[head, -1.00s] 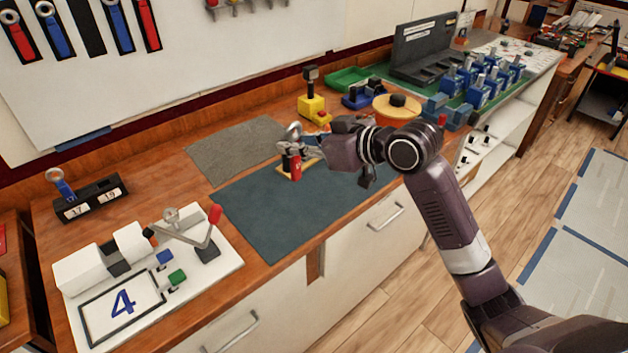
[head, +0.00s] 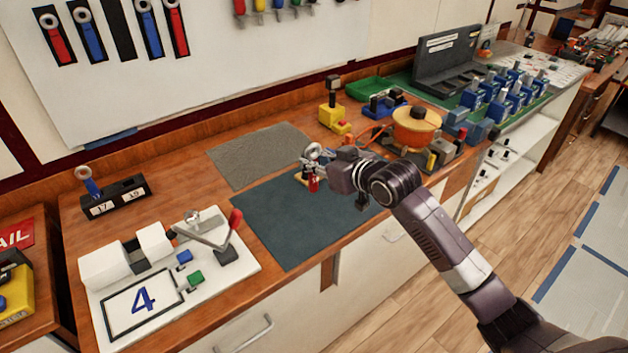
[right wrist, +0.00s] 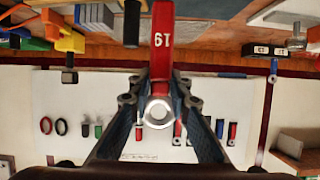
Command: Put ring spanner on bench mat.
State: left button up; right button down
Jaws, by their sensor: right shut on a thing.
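My right gripper (head: 314,160) is shut on a red ring spanner marked 19 (head: 314,184). In the right wrist view the spanner (right wrist: 162,58) lies between the two fingers (right wrist: 158,100), its ring end near them. In the head view its red handle hangs downward over the back part of the dark teal mat (head: 300,228); whether it touches is unclear. A grey mat (head: 258,156) lies behind the teal one, bare. A small light wooden piece (head: 300,178) shows by the spanner, partly hidden. My left gripper is out of view.
A black rack marked 17 and 19 (head: 117,197) holds a blue spanner (head: 89,182). A white fixture with a red-tipped lever (head: 225,240) stands left of the teal mat. A yellow block device (head: 331,115) and an orange reel (head: 416,128) stand behind my arm. The teal mat's front is clear.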

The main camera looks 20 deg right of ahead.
aim_at(315, 183)
notch_tip(315, 183, down, 6)
jog(key=shift+f, duration=0.25)
jog(key=shift+f, duration=0.15)
jog(key=c, duration=1.8)
grip_release()
jog(key=b+v, duration=0.1)
jog(key=v, duration=1.1)
jog(key=shift+a, duration=0.1)
